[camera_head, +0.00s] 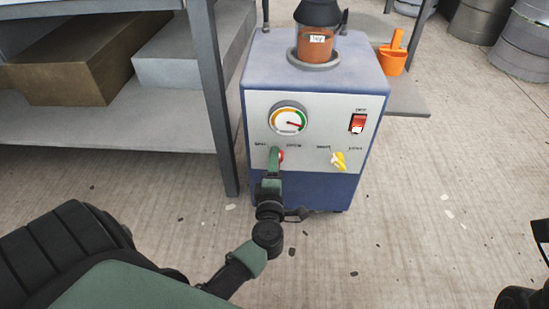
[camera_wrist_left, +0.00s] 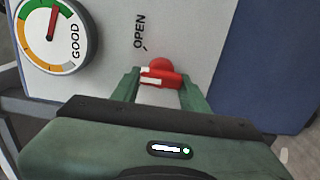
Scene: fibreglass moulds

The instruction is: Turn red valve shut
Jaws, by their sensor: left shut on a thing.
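The red valve (camera_head: 282,155) sits on the light front panel of the blue machine, below and left of the round gauge. In the head view it is mostly hidden by my left gripper (camera_head: 274,160). The left wrist view shows the red valve (camera_wrist_left: 161,73) between the two green fingers of my left gripper (camera_wrist_left: 160,92), which is shut on its handle. A label reading OPEN is printed beside the valve.
The gauge (camera_head: 289,121) has its needle pointing right. A yellow valve (camera_head: 339,160) and a lit red switch (camera_head: 357,123) are on the same panel. A grey shelf (camera_head: 120,123) stands close on the left. An orange container (camera_head: 392,61) is behind right. Floor at right is mostly clear.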

